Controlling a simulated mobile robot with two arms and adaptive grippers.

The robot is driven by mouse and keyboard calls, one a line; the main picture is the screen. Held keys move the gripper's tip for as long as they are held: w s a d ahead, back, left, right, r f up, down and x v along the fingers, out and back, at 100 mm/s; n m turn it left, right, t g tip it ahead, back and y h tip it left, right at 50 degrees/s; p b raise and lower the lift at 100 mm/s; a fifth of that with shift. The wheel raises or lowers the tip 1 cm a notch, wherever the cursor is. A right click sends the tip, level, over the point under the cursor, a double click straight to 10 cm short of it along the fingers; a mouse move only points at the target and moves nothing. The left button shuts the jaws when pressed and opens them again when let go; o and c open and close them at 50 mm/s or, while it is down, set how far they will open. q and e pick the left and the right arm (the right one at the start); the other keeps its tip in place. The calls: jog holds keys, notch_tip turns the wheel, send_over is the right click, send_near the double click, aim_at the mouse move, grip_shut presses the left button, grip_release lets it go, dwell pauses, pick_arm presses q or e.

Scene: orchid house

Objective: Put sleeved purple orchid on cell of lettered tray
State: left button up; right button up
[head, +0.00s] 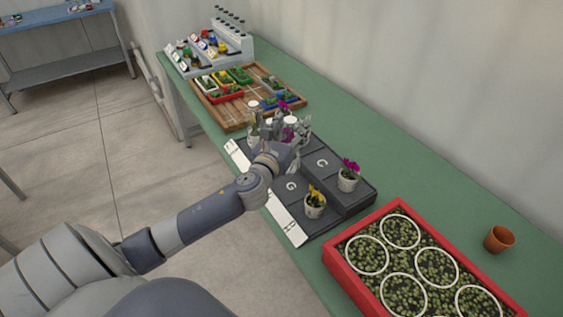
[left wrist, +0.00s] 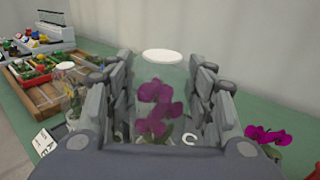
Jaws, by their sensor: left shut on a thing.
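The sleeved purple orchid (left wrist: 155,110) stands upright in a clear sleeve with a white top in the left wrist view. My left gripper (head: 286,140) is shut on it, with fingers on both sides of the sleeve. In the head view the fingers partly hide the orchid (head: 290,122). It is over the far part of the dark lettered tray (head: 303,190), whose letters G and C show. I cannot tell whether its pot touches the tray. My right gripper is not in view.
On the tray are an unsleeved purple orchid (head: 349,176), a yellow-flowered pot (head: 315,203) and another sleeved plant (head: 253,122). A wooden tray (head: 231,117) lies behind. A red crate (head: 343,272) and terracotta pot (head: 499,239) are nearer. The green bench beside them is clear.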

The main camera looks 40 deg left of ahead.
pick_arm(q)
jog(key=f, duration=0.3)
jog(key=d+f+b, duration=0.1)
jog(key=shift+w+f, duration=0.25)
jog(key=shift+f, duration=0.15)
notch_tip(320, 180, down, 3)
jog(key=shift+a+r+b, duration=0.1)
jog(key=shift+b, duration=0.3)
jog(key=o, duration=1.2)
jog(key=shift+f, duration=0.2)
jog(key=o, duration=0.3)
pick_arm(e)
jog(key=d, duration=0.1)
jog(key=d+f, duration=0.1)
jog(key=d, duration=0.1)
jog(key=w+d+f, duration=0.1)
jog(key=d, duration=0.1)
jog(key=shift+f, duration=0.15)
pick_arm(q)
jog(key=shift+r, duration=0.1)
